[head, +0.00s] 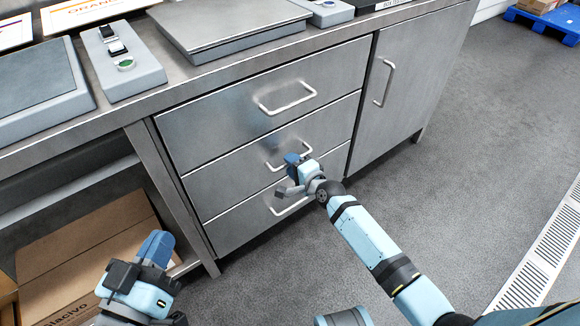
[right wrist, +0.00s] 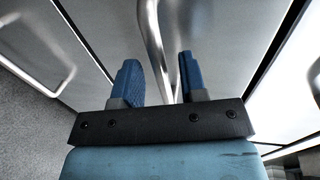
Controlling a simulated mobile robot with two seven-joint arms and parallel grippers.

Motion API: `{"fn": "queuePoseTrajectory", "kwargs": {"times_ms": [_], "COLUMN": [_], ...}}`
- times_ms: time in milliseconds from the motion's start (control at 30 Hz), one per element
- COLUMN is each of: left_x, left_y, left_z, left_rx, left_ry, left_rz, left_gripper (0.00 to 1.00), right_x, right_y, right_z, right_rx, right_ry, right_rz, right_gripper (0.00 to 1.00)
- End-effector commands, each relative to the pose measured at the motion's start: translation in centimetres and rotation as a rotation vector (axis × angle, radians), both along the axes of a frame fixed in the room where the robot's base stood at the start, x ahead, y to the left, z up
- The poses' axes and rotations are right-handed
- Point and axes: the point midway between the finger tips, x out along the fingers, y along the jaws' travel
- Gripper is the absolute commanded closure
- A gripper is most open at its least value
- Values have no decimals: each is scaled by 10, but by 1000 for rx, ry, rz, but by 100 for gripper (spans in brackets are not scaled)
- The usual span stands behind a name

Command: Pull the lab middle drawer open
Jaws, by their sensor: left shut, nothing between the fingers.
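The lab cabinet's middle drawer (head: 225,180) has a plain grey metal front and sits closed, level with the drawers above and below. Its silver bar handle (head: 274,158) is partly covered by my right gripper (head: 296,164) in the head view. In the right wrist view a handle bar (right wrist: 152,32) runs down between the two blue fingers of my right gripper (right wrist: 160,80). These fingers are apart, with gaps beside the bar. My left gripper (head: 155,248) is shut and empty at the lower left, away from the drawers.
The top drawer (head: 200,118) and bottom drawer (head: 240,220) are closed. A cabinet door (head: 415,80) is to their right. Cardboard boxes (head: 85,235) stand under the bench at left. Scales and devices lie on the bench top. Floor in front is clear.

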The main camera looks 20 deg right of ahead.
Motion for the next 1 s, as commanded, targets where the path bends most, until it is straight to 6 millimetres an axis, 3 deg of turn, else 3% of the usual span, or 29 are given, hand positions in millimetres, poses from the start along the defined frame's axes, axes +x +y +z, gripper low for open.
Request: {"fn": "queuePoseTrajectory", "kwargs": {"times_ms": [133, 433, 467, 633, 1000], "left_x": [0, 0, 0, 0, 0], "left_y": [0, -1, -1, -1, 0], "left_z": [-7, -8, -8, -8, 0], "left_rx": [10, 13, 13, 12, 6], "left_ry": [17, 24, 24, 23, 8], "left_rz": [-6, -8, -9, -8, -4], "left_gripper": [100, 100, 100, 100, 100], "right_x": [10, 13, 13, 12, 4], "right_y": [4, 5, 5, 5, 2], "right_z": [-3, -3, -3, -2, -1], "right_rx": [0, 0, 0, 0, -1], "right_ry": [0, 0, 0, 0, 1], "right_rz": [1, 1, 1, 0, 0], "right_gripper": [61, 61, 63, 100, 100]}}
